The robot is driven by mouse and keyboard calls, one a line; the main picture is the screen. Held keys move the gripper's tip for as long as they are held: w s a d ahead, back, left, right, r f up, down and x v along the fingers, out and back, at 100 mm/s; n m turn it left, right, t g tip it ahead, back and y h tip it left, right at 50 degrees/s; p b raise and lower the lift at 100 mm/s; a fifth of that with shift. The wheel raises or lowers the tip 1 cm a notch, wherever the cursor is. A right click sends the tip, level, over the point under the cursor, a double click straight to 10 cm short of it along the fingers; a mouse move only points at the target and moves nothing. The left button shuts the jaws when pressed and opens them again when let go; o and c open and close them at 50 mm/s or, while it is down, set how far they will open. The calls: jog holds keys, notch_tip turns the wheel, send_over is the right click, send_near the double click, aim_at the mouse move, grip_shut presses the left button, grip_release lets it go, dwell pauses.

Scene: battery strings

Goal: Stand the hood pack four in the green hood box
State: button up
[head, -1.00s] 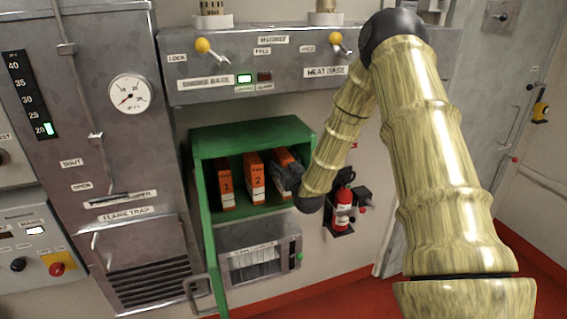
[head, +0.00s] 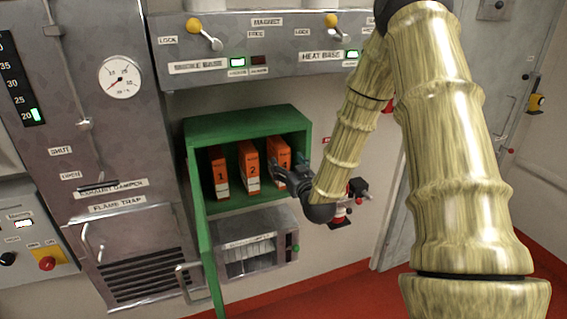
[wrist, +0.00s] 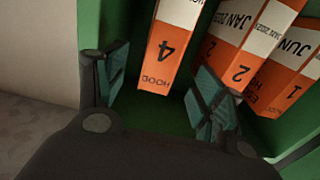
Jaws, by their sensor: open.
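The green hood box (head: 240,122) is open at the front. Inside, the orange-and-white hood pack four (wrist: 160,62) stands upright on the green floor, marked 4 and HOOD in the wrist view. In the head view it is the rightmost pack (head: 279,150), its lower part hidden by my gripper. My gripper (head: 283,172) is at the box's front right. In the wrist view its open fingers (wrist: 162,92) are spread either side of the near end of pack four, with gaps visible and no grip on it.
Pack 2 (head: 249,168) and pack 1 (head: 219,173) stand to the left in the box; the wrist view shows them right of pack four. The green door (head: 205,255) hangs open at left.

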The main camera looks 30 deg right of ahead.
jog(key=shift+v, duration=1.2)
jog(key=s+a+f+n+g+y, duration=0.1)
jog(key=s+a+f+g, duration=0.3)
jog(key=f, duration=0.6)
jog(key=s+a+f+g+y, duration=0.1)
jog(key=s+a+f+g, duration=0.1)
jog(key=s+a+f, duration=0.55)
jog(key=s+a+f+n+g+y, duration=0.1)
jog(key=s+a+f+g+y, duration=0.2)
jog(key=f, duration=0.8)
jog(key=s+a+f+g, duration=0.2)
jog(key=s+a+f, duration=0.1)
jog(key=s, duration=0.6)
jog(key=s+a+f+g, duration=0.3)
jog(key=s+f, duration=0.3)
jog(key=s, duration=0.2)
jog(key=s+a+f+g, duration=0.3)
jog(key=s+a+f, duration=0.1)
jog(key=s, duration=0.5)
jog(key=shift+s+a+f+h, duration=0.15)
jog(key=shift+s+a+h, duration=0.15)
jog(key=shift+s+a, duration=0.15)
jog(key=shift+c, duration=0.2)
